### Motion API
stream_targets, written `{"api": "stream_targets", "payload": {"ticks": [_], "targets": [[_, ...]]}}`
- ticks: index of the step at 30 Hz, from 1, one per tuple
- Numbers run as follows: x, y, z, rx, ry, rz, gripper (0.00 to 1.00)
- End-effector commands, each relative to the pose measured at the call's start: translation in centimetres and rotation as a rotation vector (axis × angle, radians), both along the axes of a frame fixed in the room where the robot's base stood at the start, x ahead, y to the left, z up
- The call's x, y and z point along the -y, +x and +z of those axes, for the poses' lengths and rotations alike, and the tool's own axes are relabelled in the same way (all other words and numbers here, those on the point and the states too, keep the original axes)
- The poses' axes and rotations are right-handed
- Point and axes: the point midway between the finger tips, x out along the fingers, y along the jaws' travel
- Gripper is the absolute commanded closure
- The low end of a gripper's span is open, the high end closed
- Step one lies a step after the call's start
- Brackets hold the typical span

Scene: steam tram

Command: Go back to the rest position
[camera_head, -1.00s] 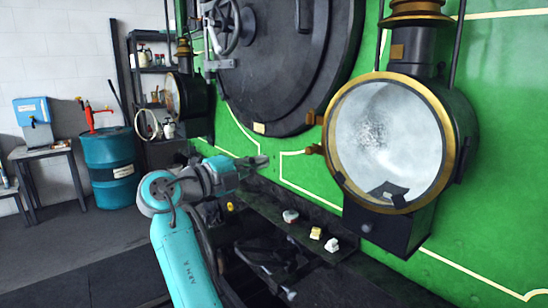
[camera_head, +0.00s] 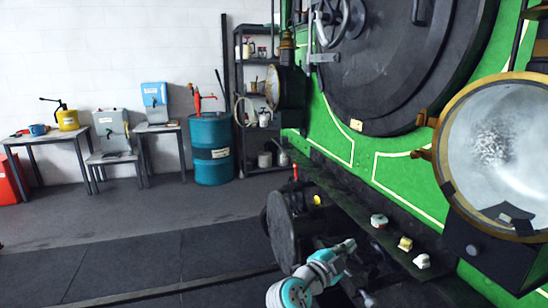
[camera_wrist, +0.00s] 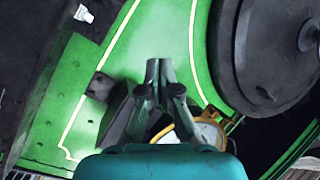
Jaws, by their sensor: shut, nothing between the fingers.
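My gripper (camera_wrist: 160,66) is shut and empty in the wrist view, its fingertips close together in front of the green tram front (camera_wrist: 130,60). In the head view, my teal and grey arm shows low at the bottom centre, below and in front of the dark ledge of the tram. No held thing shows in either view.
The large brass-rimmed lamp (camera_head: 500,140) juts out at right. Several small knobs, one of them yellowish (camera_head: 405,243), sit on the dark ledge (camera_head: 345,195). The blue drum (camera_head: 211,150) and tables stand at the back wall.

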Motion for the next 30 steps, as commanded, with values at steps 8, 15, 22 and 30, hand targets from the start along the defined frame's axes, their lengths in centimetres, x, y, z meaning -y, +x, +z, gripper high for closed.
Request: {"api": "stream_targets", "payload": {"ticks": [8,15,22,30], "targets": [[0.8,-4.6,-11.5,-0.245,-0.147,0.205,1.0],[0.9,-10.4,-19.4,-0.405,-0.26,0.384,1.0],[0.7,-17.5,-25.0,-0.514,-0.355,0.547,1.0],[0.1,-26.7,-28.6,-0.587,-0.454,0.713,1.0]]}}
